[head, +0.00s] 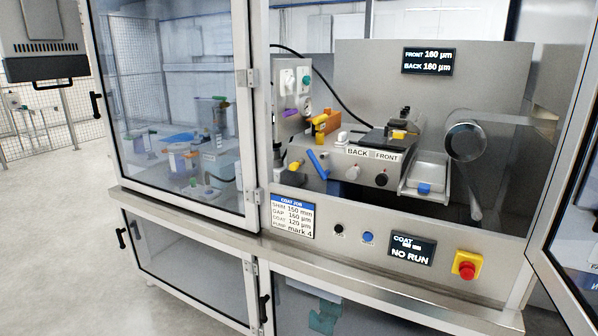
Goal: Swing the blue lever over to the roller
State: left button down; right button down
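The blue lever (317,164) is on the front of the coating machine inside the enclosure, left of the BACK and FRONT label. It is tilted, with its upper end leaning left. A large shiny metal roller (465,141) is further right, beyond a small tray; a gap separates it from the lever. Whether another roller lies under the dark coating head is hidden. Neither of my grippers is in view.
The enclosure's left glass door (175,115) is closed; the right door (570,230) stands open. A red emergency button (467,270) is on the lower panel.

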aim_at(323, 174)
jog(key=u, duration=0.25)
jog(key=i, duration=0.25)
jog(key=u, duration=0.95)
jog(key=i, duration=1.75)
jog(key=z, duration=0.85)
